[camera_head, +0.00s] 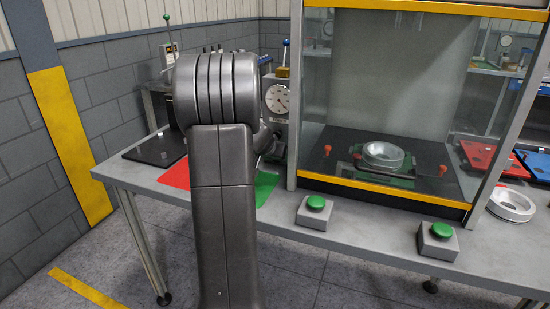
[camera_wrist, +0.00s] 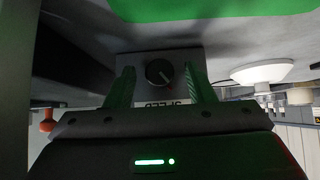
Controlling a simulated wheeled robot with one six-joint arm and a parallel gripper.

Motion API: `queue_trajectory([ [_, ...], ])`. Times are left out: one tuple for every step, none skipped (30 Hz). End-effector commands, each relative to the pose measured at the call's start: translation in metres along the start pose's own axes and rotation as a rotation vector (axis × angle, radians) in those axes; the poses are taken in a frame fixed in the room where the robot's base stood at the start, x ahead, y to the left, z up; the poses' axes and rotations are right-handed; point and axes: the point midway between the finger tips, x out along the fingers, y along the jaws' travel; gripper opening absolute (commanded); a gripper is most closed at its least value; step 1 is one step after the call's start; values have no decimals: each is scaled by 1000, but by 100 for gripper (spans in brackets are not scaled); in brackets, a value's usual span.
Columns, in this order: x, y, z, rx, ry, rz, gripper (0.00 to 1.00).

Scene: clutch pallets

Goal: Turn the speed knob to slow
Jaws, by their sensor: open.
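A white label (camera_wrist: 162,104) reading SPEED, upside down in this view, is partly hidden by my gripper's body. My gripper (camera_wrist: 160,69) is open, with one green finger on each side of the knob. A gap shows between the knob and each finger; I cannot tell how deep the fingers reach. In the head view my arm hides the gripper and the knob.
A glass cabinet with a yellow frame (camera_head: 385,192) stands right of my arm. Two green push buttons (camera_head: 315,203) (camera_head: 441,231) sit before it. A dial gauge (camera_head: 279,98) is beside my arm. Red (camera_head: 176,176) and green (camera_head: 266,187) areas lie on the bench. A metal ring (camera_head: 512,206) lies at right.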

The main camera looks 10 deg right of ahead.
Motion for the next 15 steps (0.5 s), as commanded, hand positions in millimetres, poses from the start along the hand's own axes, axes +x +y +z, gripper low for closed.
queue_trajectory([
  [1, 0, 0, 0, 0, 0, 49],
  [1, 0, 0, 0, 0, 0, 49],
  [1, 0, 0, 0, 0, 0, 49],
  [1, 0, 0, 0, 0, 0, 49],
  [1, 0, 0, 0, 0, 0, 49],
  [1, 0, 0, 0, 0, 0, 49],
  [1, 0, 0, 0, 0, 0, 49],
  [1, 0, 0, 0, 0, 0, 45],
  [1, 0, 0, 0, 0, 0, 38],
  [1, 0, 0, 0, 0, 0, 32],
  [1, 0, 0, 0, 0, 0, 26],
  [1, 0, 0, 0, 0, 0, 18],
  [1, 0, 0, 0, 0, 0, 12],
  [1, 0, 0, 0, 0, 0, 6],
  [1, 0, 0, 0, 0, 0, 6],
])
